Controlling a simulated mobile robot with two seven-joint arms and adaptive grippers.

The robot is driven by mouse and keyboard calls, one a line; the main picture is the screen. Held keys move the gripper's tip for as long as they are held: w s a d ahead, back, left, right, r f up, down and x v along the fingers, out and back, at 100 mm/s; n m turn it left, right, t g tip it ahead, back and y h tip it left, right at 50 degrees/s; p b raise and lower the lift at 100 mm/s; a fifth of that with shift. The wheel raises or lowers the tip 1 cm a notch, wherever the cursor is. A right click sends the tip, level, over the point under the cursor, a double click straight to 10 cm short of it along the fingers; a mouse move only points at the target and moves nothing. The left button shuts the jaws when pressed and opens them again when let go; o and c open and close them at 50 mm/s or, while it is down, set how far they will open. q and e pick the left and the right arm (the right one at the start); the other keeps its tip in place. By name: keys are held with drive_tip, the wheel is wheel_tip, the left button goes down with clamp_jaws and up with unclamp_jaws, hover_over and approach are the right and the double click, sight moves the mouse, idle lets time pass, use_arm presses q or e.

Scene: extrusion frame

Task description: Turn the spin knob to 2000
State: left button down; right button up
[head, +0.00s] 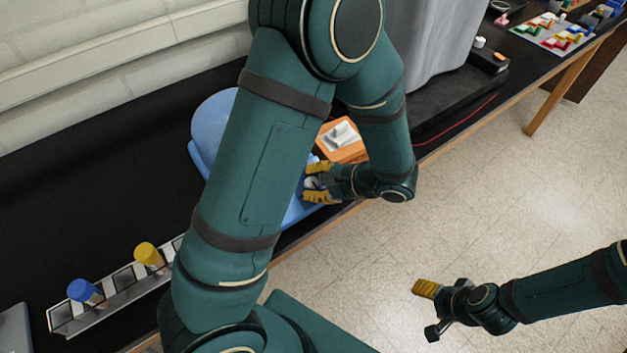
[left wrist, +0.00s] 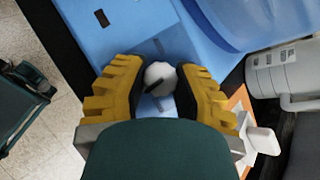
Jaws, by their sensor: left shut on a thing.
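The spin knob (left wrist: 160,76) is a small white round knob with a dark pointer bar, on the front panel of a light blue machine (left wrist: 125,28). The machine also shows in the head view (head: 213,112), largely hidden behind my left arm. My left gripper (head: 313,182) has its yellow fingers shut on the knob, one on each side, as the left wrist view (left wrist: 159,72) shows. The pointer bar lies slanted. No scale numbers can be read. My right gripper (head: 425,310) is open and empty over the floor, away from the bench.
An orange block (head: 349,153) with a white item (head: 339,135) stands close beside the machine. Floor (head: 510,205) in front of the bench is clear.

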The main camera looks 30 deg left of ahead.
use_arm(q)
drive_tip(key=shift+s+m+t+y, duration=0.1)
drive_tip(key=shift+m+t+y, duration=0.2)
drive_tip(key=shift+m, duration=0.4)
drive_tip(key=c, duration=0.7)
unclamp_jaws()
drive_tip(key=shift+a, duration=0.1)
drive_tip(key=v, duration=1.2)
drive_tip(key=shift+s, duration=0.1)
